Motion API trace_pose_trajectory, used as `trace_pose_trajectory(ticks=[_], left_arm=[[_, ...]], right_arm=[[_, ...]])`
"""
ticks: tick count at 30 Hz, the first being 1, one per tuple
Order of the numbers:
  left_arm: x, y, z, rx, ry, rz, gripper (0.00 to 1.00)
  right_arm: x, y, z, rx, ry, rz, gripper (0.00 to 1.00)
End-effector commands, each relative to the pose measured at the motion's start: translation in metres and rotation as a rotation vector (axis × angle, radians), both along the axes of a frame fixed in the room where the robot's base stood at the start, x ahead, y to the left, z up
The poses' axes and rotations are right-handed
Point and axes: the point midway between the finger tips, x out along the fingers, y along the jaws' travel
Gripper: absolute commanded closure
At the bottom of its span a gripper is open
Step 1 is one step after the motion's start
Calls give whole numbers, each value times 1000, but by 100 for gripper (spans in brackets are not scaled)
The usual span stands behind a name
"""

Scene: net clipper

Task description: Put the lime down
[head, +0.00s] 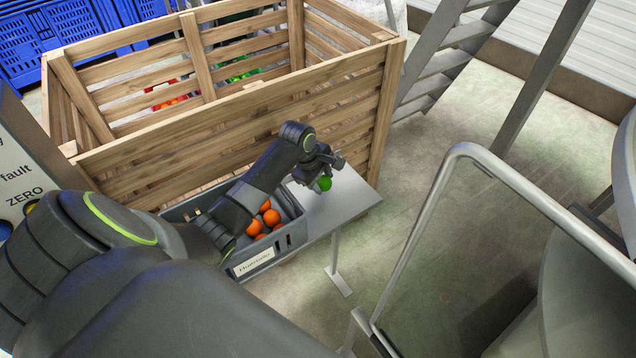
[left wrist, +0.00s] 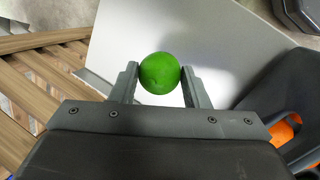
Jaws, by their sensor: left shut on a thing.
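A green lime (head: 324,184) is held between the fingers of my left gripper (head: 322,172). In the left wrist view the lime (left wrist: 159,73) sits between the two fingertips of the left gripper (left wrist: 160,80), touched on both sides. Beyond it is the bare grey metal table top (head: 345,200), which also fills the middle of the left wrist view (left wrist: 205,40). The lime appears over this table top; I cannot tell whether it touches the surface. My right gripper is not in view.
A grey crate (head: 285,243) with several orange fruits (head: 271,217) stands beside the bare table area. A large slatted wooden crate (head: 230,120) rises behind the table, with red and green things inside. A metal rail (head: 420,230) stands at right.

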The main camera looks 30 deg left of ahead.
Motion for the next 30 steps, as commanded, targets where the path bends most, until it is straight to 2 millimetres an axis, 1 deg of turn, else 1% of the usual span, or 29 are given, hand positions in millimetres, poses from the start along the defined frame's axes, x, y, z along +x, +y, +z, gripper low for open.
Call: trace_pose_trajectory(ticks=[3, 6, 9, 21, 22, 26, 27, 30], left_arm=[[-1, 0, -12, -1, 2, -1, 81], [-1, 0, -27, -1, 3, 0, 81], [-1, 0, -38, 0, 2, 0, 81], [0, 0, -43, 1, 0, -1, 81], [0, 0, -43, 1, 0, -1, 56], [0, 0, -43, 1, 0, -1, 39], [0, 0, -43, 1, 0, -1, 36], [-1, 0, -43, 1, 1, -1, 36]], right_arm=[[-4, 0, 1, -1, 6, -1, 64], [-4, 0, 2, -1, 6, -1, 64], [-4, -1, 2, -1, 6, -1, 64], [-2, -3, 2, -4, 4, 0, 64], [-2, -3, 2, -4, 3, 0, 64], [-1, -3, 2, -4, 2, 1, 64], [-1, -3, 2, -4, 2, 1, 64], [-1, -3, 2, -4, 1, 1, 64]])
